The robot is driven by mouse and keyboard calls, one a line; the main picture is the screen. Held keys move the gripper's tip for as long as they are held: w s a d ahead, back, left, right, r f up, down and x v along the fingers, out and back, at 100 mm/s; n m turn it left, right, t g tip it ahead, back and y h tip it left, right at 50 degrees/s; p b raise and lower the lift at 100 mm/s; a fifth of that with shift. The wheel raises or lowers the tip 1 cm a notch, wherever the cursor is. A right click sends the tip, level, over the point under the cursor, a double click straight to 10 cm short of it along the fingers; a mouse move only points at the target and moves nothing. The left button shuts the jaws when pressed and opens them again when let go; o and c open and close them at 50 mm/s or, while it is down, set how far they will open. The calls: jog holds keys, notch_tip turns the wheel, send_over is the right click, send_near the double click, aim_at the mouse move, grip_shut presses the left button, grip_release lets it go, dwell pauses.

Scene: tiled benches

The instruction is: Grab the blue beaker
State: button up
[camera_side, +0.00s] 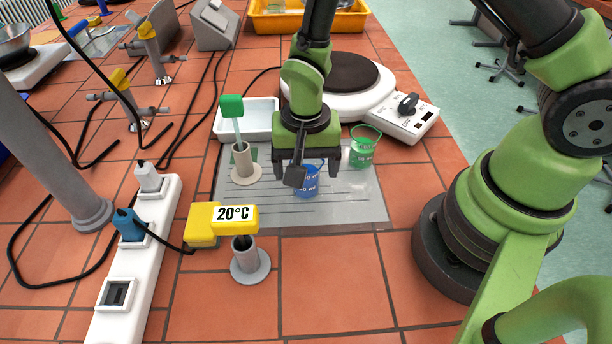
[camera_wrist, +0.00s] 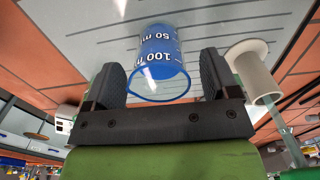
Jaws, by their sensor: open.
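The blue beaker (camera_side: 307,183) stands on a grey mat (camera_side: 345,212) on the tiled bench. In the wrist view the blue beaker (camera_wrist: 160,58) shows its 50 ml and 100 ml marks, and its rim faces my gripper. My gripper (camera_side: 306,172) is open, pointing down just above the beaker. In the wrist view the fingers of my gripper (camera_wrist: 163,85) are on either side of the beaker's rim, with small gaps. In the side view one finger hides part of the beaker.
A green beaker (camera_side: 362,153) stands close by on the right. A holder (camera_side: 245,166) with a green-topped stick is on the left. A yellow 20°C thermometer (camera_side: 222,221) stands in front. A hotplate (camera_side: 345,82) and white tray (camera_side: 248,121) are behind.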

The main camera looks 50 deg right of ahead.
notch_tip(320, 180, down, 2)
jog(key=c, duration=1.1)
jog(key=shift+o, duration=0.2)
